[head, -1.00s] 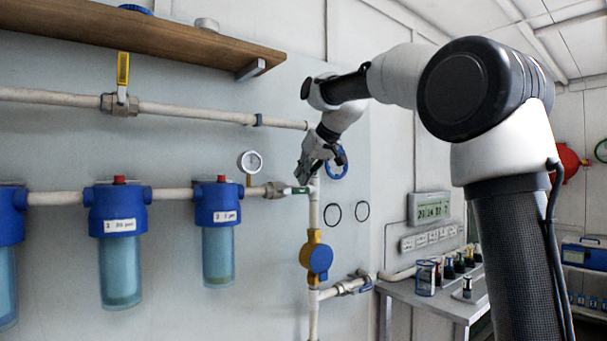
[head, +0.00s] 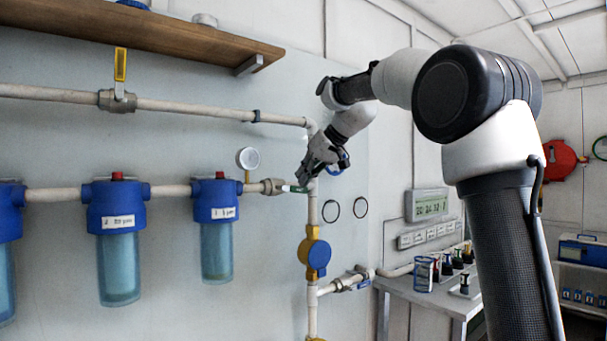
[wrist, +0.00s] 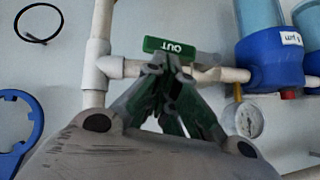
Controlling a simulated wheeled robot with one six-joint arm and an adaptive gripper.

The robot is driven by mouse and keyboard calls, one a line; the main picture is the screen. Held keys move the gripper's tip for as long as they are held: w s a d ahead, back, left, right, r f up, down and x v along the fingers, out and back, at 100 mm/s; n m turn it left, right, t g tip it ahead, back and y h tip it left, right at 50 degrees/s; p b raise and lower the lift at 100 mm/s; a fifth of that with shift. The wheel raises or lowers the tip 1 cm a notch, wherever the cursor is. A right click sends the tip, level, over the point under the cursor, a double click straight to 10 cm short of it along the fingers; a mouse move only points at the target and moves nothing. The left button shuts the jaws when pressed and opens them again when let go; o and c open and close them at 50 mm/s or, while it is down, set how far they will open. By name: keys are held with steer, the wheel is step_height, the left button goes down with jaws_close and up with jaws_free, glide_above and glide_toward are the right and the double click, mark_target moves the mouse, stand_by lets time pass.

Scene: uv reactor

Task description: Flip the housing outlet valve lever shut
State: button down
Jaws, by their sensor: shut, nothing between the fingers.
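The housing outlet valve (head: 272,187) sits on the pipe right of the last blue filter housing. Its green lever (head: 292,189) lies along the pipe in the head view. The wrist view shows the green lever (wrist: 180,46), marked OUT, roughly in line with the pipe behind it. My gripper (head: 304,180) is at the lever's right end, by the vertical pipe. In the wrist view my gripper (wrist: 167,62) has its fingertips together just at the lever's lower edge. I cannot tell if they touch it. The fingers hide part of the pipe and the valve body.
A pressure gauge (head: 248,158) stands just left of the valve, and the filter housing (head: 216,220) is beyond it. A vertical pipe (head: 313,212) runs close to my gripper. A blue ring-shaped tool (wrist: 22,122) hangs on the wall nearby. A wooden shelf (head: 150,32) juts out above.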

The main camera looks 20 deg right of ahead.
step_height(320, 180, down, 10)
steer(key=a+m+y, duration=0.2)
steer(key=m+y, duration=0.5)
steer(key=y, duration=0.3)
steer(key=shift+s+r+g+y, duration=0.2)
steer(key=shift+s+g+y, duration=0.2)
steer(key=shift+s, duration=0.05)
steer(key=shift+a+f, duration=0.1)
stand_by(0.4)
